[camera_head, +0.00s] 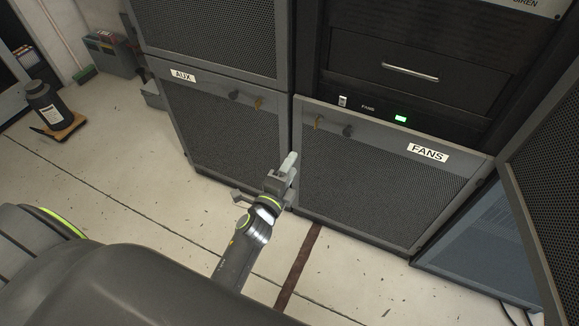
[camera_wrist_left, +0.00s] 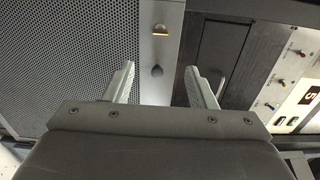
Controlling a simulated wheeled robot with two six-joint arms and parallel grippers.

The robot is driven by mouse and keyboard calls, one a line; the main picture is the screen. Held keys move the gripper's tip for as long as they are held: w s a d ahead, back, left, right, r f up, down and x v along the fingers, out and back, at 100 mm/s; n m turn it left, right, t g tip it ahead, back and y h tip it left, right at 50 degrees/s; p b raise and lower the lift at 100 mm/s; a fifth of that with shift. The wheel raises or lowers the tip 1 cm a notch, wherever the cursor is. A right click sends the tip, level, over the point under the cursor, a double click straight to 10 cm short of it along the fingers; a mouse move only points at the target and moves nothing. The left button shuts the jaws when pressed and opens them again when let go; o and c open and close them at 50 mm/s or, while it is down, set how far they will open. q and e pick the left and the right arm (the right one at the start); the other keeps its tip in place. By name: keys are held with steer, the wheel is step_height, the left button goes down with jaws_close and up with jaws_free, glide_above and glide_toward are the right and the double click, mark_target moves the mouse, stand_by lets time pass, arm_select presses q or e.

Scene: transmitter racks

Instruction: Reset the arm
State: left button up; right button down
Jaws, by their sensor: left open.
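My left arm (camera_head: 245,250) reaches forward, low in front of the racks. My left gripper (camera_head: 289,165) is open and empty near the seam between the AUX door (camera_head: 225,125) and the FANS door (camera_head: 380,175). In the left wrist view, its two fingers (camera_wrist_left: 160,72) stand apart with nothing between them. A brass-coloured knob (camera_wrist_left: 160,30) and a dark knob (camera_wrist_left: 156,71) show on a grey door frame beyond them. My right gripper is not in view.
A perforated door (camera_head: 545,170) stands open at the right, beside an open lower bay (camera_head: 490,240). A drawer handle (camera_head: 410,72) is above the FANS door. A dark bottle (camera_head: 45,103) stands at the left. The pale floor (camera_head: 130,160) between is clear.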

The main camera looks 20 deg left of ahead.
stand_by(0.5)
arm_select(q)
steer(key=s+a+f+n+g+y+p, duration=0.1)
steer(key=s+a+f+n+g+p, duration=0.3)
steer(key=s+f, duration=0.7)
steer(key=s+a+f+n+g+y, duration=0.15)
steer(key=s+f+n+g, duration=0.4)
steer(key=f, duration=0.85)
steer(key=s+a+f+n+g+p, duration=0.1)
steer(key=s+f+n+g, duration=0.1)
steer(key=s, duration=0.7)
steer(key=s+a+f+n+g+p, duration=0.1)
steer(key=s+a+f+n+g, duration=0.1)
steer(key=s, duration=0.7)
steer(key=s+a+f+n+g+p, duration=0.1)
steer(key=s+f+n+g, duration=0.2)
steer(key=s, duration=0.7)
step_height(320, 180, down, 3)
steer(key=n+h, duration=0.1)
steer(key=n, duration=0.1)
steer(key=shift+a+r+n, duration=0.2)
steer(key=shift+a+n, duration=0.15)
steer(key=shift+w, duration=0.2)
